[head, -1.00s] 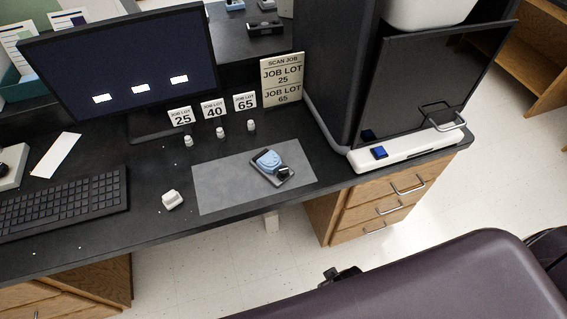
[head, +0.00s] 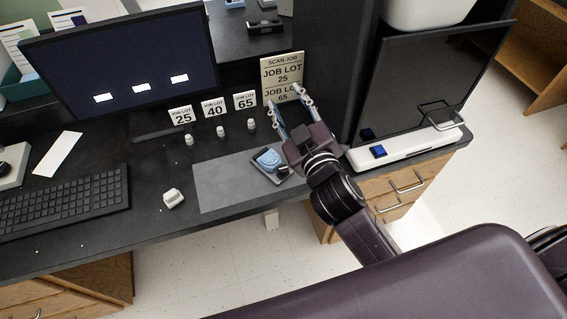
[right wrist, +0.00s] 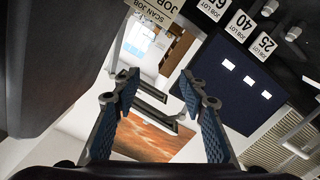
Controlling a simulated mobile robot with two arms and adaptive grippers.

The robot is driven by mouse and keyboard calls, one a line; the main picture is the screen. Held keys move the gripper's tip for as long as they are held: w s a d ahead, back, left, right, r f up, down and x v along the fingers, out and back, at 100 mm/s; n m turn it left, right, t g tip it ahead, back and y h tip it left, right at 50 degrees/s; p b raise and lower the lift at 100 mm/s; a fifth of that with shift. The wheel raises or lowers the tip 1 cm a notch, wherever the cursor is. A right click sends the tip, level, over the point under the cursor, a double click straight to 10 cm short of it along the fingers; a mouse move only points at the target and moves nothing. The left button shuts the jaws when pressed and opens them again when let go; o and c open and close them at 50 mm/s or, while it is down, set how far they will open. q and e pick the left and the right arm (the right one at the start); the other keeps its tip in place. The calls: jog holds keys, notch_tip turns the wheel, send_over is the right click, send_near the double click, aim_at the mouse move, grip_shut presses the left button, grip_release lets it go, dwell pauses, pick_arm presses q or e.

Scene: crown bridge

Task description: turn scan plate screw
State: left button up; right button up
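The scan plate (head: 285,177) lies on the grey mat (head: 222,187) on the desk, with a light blue piece (head: 268,159) on top. Its right part, where a dark knob showed earlier, is now partly hidden behind my right gripper. My right gripper (head: 290,97) is open and empty above the desk, just right of the plate, its fingers pointing toward the job sign. In the right wrist view the two blue-padded fingers (right wrist: 160,97) are wide apart with nothing between them. My left gripper is not in view.
Small white pieces (head: 221,131) stand before the number cards 25, 40 and 65 (head: 213,107). A scan job sign (head: 282,78) stands behind. A white block (head: 173,199) lies left of the mat. A dark-doored machine (head: 428,85) with a white base is at right.

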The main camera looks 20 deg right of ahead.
jog(key=s+a+r+n+y, duration=0.2)
jog(key=a+r+n+y, duration=1.35)
jog(key=a, duration=0.25)
jog(key=s+a+f+n+g+y, duration=0.3)
jog(key=s+a+n+g+y, duration=0.1)
jog(key=a+n+g, duration=0.5)
jog(key=n+g+h, duration=0.8)
jog(key=n+h, duration=0.1)
jog(key=h, duration=1.1)
send_over(284, 168)
jog(key=shift+m, duration=0.25)
notch_tip(284, 168, down, 25)
jog(key=shift+r, duration=0.15)
notch_tip(284, 168, down, 8)
jog(key=shift+r+p, duration=0.25)
jog(key=shift+p, duration=0.55)
